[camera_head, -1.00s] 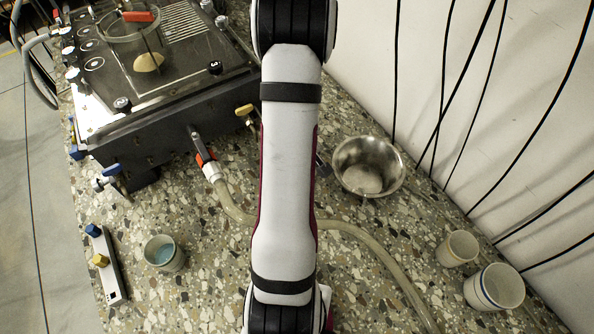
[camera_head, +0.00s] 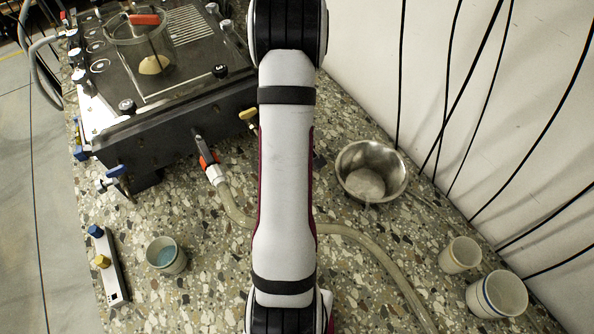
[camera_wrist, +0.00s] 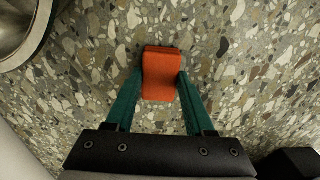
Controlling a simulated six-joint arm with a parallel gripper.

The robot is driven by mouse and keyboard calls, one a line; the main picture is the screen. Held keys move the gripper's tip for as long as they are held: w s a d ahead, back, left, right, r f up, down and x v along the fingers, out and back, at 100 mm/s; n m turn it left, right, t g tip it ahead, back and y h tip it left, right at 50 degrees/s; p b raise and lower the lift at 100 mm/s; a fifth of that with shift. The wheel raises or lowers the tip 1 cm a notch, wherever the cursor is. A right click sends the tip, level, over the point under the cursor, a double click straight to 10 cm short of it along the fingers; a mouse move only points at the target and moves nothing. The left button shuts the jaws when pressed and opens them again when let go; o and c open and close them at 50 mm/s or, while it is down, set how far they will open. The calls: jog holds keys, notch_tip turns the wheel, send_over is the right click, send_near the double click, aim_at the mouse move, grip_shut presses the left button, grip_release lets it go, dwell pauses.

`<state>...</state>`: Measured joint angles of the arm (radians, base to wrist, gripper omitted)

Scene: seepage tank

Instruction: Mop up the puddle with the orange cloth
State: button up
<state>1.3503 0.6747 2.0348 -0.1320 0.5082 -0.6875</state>
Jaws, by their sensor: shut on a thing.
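My gripper (camera_wrist: 160,88) shows in the wrist view with its two green fingers shut on the orange cloth (camera_wrist: 162,75). The cloth is a small folded block between the fingertips, over the speckled counter. I cannot tell whether it touches the counter. In the head view my own arm hides the gripper and the cloth. I cannot make out a puddle for certain in either view.
A metal bowl (camera_head: 370,172) stands right of my arm, and its rim (camera_wrist: 42,22) shows in the wrist view. A hose (camera_head: 360,238) crosses the counter. Cups (camera_head: 460,254) (camera_head: 497,294) (camera_head: 167,256), a power strip (camera_head: 108,265) and the tank (camera_head: 170,115) stand around.

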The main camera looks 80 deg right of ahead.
jog(key=shift+d, duration=0.1)
jog(key=shift+s+a, duration=1.2)
jog(key=shift+a, duration=0.05)
jog(key=shift+w+d, duration=0.65)
jog(key=shift+r, duration=0.1)
jog(key=shift+r, duration=0.65)
